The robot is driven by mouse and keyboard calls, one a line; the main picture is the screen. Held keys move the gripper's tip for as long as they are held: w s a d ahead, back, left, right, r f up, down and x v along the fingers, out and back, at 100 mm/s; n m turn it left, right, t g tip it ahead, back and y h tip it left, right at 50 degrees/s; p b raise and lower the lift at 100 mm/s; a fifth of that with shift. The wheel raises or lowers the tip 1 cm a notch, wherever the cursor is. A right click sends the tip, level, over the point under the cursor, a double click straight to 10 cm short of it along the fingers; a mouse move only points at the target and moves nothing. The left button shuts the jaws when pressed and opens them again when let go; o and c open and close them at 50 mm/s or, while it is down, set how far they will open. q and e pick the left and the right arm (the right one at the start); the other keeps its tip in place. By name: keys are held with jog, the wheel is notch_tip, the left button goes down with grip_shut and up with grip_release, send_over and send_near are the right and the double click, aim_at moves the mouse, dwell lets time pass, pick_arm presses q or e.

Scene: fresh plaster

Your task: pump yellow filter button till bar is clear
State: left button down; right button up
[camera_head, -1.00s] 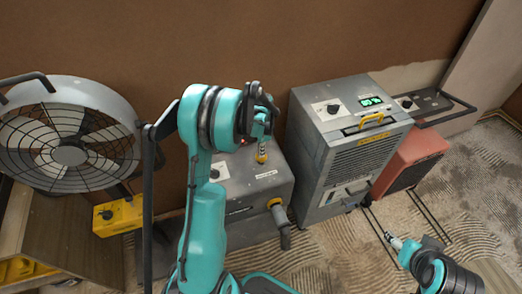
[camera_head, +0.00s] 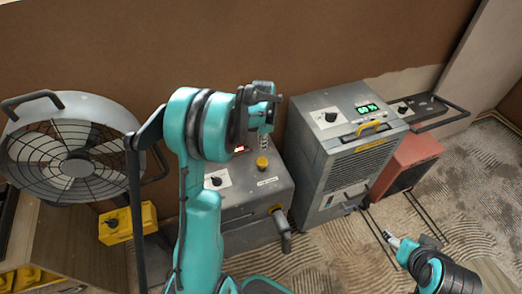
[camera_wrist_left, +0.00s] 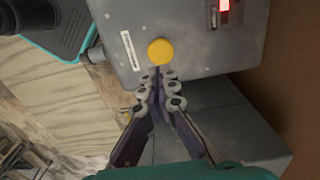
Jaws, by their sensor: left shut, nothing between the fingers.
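The round yellow filter button (camera_head: 262,163) stands on top of the grey machine (camera_head: 256,200). It also shows in the left wrist view (camera_wrist_left: 160,51). A small red-lit bar (camera_head: 240,149) shows on the machine top, partly hidden by my left arm, and in the wrist view (camera_wrist_left: 224,5) it is cut by the top edge. My left gripper (camera_head: 264,148) is shut and empty, its tips just by the button. In the wrist view the fingertips (camera_wrist_left: 159,70) point at the button's near edge; I cannot tell whether they touch. My right gripper (camera_head: 391,239) is at lower right, too small to read.
A grey dehumidifier (camera_head: 343,160) with a green display stands right of the machine, with a red heater (camera_head: 407,165) beyond it. A large fan (camera_head: 78,160) and a yellow box (camera_head: 128,222) are at left. The brown wall is close behind.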

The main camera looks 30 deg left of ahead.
pick_arm(q)
jog(key=shift+a+r+p, duration=0.1)
jog(key=shift+r+p, duration=0.3)
jog(key=shift+r, duration=1.4)
